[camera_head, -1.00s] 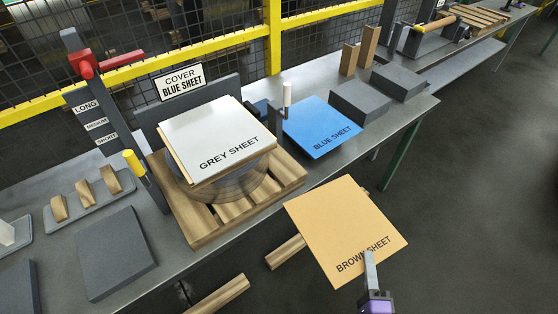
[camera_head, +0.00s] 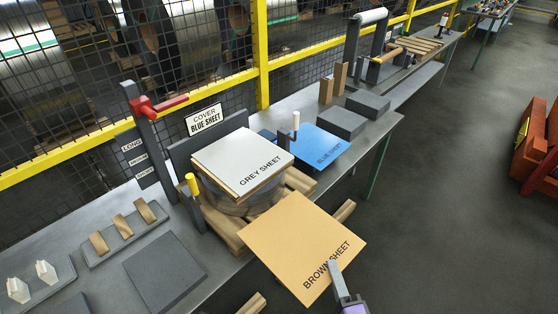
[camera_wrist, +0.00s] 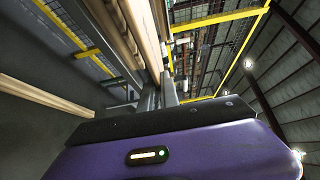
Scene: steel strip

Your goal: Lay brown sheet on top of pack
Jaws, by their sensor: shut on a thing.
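The brown sheet (camera_head: 302,243), a tan square plate with its name printed near one edge, is held by my gripper (camera_head: 335,268) at its near right edge. It hangs in front of the bench, and in the head view it overlaps the lower right of the wooden pallet (camera_head: 222,222). The pack on the pallet is a round coil, partly hidden, with the grey sheet (camera_head: 235,155) on top. A brown layer shows under the grey sheet's edge. The blue sheet (camera_head: 325,150) lies on the bench right of the pack. The wrist view shows no sheet clearly.
A sign reading "COVER BLUE SHEET" (camera_head: 204,119) stands behind the pack. A post with a red handle (camera_head: 158,106) and a yellow-topped post (camera_head: 193,185) stand left of it. A white-topped post (camera_head: 295,124) stands beside the blue sheet. Dark blocks (camera_head: 342,121) lie further right.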

